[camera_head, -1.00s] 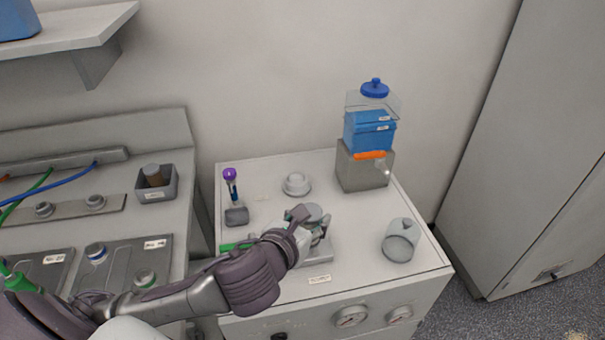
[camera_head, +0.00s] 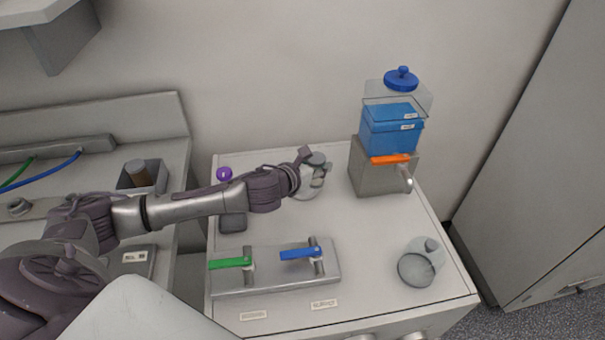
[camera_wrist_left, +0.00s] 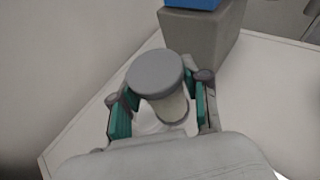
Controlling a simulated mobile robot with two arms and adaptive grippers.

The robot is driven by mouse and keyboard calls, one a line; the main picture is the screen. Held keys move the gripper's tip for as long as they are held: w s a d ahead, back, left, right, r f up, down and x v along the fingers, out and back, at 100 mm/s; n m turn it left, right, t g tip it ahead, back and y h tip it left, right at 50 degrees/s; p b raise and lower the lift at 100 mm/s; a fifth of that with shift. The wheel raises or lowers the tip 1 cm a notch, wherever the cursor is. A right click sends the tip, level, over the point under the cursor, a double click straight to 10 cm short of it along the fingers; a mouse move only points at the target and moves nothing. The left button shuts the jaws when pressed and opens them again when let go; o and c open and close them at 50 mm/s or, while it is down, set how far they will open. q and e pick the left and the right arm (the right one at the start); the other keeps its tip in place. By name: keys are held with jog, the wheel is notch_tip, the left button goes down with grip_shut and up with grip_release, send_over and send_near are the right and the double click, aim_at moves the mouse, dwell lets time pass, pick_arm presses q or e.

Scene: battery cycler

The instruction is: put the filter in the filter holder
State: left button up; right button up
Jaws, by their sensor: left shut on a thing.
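The filter is a short pale cylinder with a grey round top (camera_wrist_left: 155,72), held upright or slightly tilted between the teal-padded fingers of my left gripper (camera_wrist_left: 160,105) in the left wrist view. In the head view, the filter's grey top (camera_head: 316,158) shows at the end of my left gripper (camera_head: 312,172). A low white round piece on the cabinet top, which looks like the filter holder (camera_head: 306,193), is just below the gripper and partly hidden by it. It also shows behind the filter in the left wrist view (camera_wrist_left: 146,122). I cannot tell whether filter and holder touch.
A grey block with blue boxes (camera_head: 383,167) and an orange-handled tap stands to the right. A plate with green and blue levers (camera_head: 275,270) lies in front. The cabinet top's middle right is clear.

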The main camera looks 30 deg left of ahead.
pick_arm(q)
jog(key=w+a+f, duration=0.2)
jog(key=a, duration=0.1)
jog(key=shift+w+a+f, duration=0.25)
jog(key=shift+w+f, duration=0.05)
jog(key=f, duration=0.1)
jog(key=w+a+f, duration=0.1)
jog(key=f, duration=0.1)
jog(key=a+f, duration=0.1)
jog(key=f, duration=0.1)
jog(key=shift+w+a, duration=0.2)
jog(key=shift+w, duration=0.2)
jog(key=shift+a+f, duration=0.1)
jog(key=shift+f, duration=0.45)
pick_arm(e)
jog(key=shift+w+a+r, duration=0.1)
jog(key=shift+w+a, duration=0.15)
jog(key=shift+a, duration=0.05)
jog(key=shift+s, duration=0.1)
